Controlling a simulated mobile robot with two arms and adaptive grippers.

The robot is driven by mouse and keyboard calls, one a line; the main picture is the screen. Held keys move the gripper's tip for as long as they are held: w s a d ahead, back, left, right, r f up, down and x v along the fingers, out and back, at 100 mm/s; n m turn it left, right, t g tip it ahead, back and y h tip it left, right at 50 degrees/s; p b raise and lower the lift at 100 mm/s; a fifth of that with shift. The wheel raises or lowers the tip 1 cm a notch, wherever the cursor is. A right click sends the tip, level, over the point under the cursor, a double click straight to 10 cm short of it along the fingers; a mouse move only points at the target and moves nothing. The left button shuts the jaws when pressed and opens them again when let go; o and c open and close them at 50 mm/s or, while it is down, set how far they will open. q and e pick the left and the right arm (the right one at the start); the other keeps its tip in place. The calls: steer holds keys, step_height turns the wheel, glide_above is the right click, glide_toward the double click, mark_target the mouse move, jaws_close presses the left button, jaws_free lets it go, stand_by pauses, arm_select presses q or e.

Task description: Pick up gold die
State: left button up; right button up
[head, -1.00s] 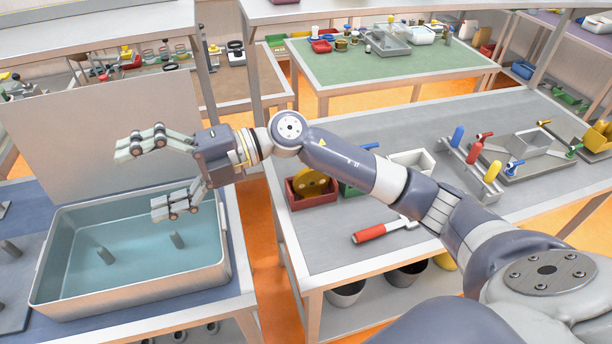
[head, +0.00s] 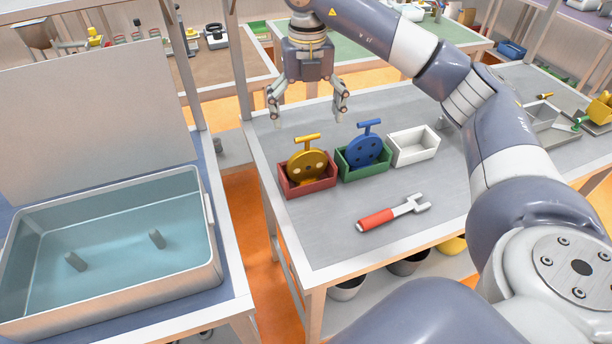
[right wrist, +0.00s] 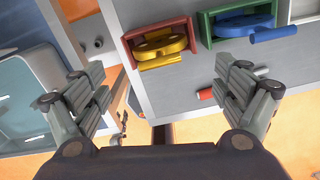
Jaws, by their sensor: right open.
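The gold die (head: 308,163) is a round disc with holes and a T-shaped handle on top. It stands upright in a red bin (head: 308,187) on the grey bench. My right gripper (head: 310,112) is open and empty, pointing down above and behind the gold die, clear of it. In the right wrist view the gold die (right wrist: 160,46) lies in its red bin, beyond the open fingers (right wrist: 168,95) and between them. My left gripper is not in view.
A blue die (head: 368,150) stands in a green bin (head: 362,170) just right of the red one. A white bin (head: 414,150) appears empty. A red-handled tool (head: 392,212) lies in front. A water-filled basin (head: 110,250) is on the left table, across a gap.

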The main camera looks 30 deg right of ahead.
mark_target(308, 137)
steer(key=shift+f, duration=0.5)
step_height(308, 137, down, 5)
steer(key=shift+f+p, duration=0.1)
steer(key=shift+p, duration=0.4)
step_height(308, 137, down, 4)
steer(key=shift+f+p, duration=0.1)
steer(key=shift+p, duration=0.85)
steer(key=shift+f, duration=0.55)
steer(key=c, duration=1.6)
